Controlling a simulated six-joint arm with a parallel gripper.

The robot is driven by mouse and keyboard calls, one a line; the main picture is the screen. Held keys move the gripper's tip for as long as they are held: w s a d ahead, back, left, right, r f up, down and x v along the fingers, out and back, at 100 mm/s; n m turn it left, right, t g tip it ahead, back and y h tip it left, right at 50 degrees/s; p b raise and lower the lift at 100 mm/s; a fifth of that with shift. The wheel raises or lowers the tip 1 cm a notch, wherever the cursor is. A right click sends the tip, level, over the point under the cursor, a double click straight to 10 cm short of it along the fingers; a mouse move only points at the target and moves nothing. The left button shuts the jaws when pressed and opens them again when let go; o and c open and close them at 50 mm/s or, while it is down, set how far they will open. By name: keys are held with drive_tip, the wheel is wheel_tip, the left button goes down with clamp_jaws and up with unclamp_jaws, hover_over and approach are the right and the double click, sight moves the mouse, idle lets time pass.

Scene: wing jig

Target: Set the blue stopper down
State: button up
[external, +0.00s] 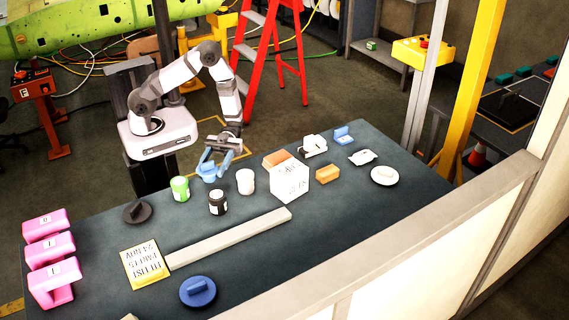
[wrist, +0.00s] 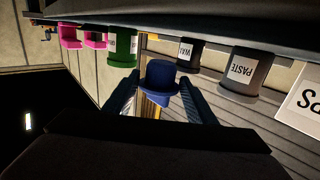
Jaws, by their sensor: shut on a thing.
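The blue stopper (wrist: 160,82) is between the two fingers of my gripper (wrist: 160,104) in the wrist view. It has a wide rim and a narrower body. My gripper (external: 215,160) is shut on it. In the external view, the gripper is low at the back edge of the dark table (external: 330,220), left of the white jar, and the stopper (external: 208,172) shows blue beneath the fingers. I cannot tell whether it touches the table.
A green jar (external: 180,188), a black jar (external: 217,202) and a white jar (external: 246,181) stand close by. A white box (external: 289,182) is to their right. A long grey bar (external: 230,238) lies in front. A dark round lid (external: 137,212) lies left.

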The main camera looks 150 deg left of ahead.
sight(214, 183)
drive_tip(key=shift+f+p, duration=0.45)
drive_tip(key=shift+f, duration=1.4)
drive_tip(key=shift+f, duration=0.15)
drive_tip(key=o, duration=1.1)
drive_tip(key=shift+f+b, duration=0.1)
drive_tip(key=shift+b, duration=0.3)
drive_tip(key=b+v, duration=0.2)
drive_tip(key=v, duration=0.4)
drive_tip(key=shift+s+a+b, duration=0.1)
drive_tip(key=shift+a+b, duration=0.1)
drive_tip(key=shift+b, duration=0.1)
drive_tip(key=shift+o, duration=0.3)
drive_tip(key=shift+s+a+r, duration=0.3)
drive_tip(key=shift+s, duration=0.05)
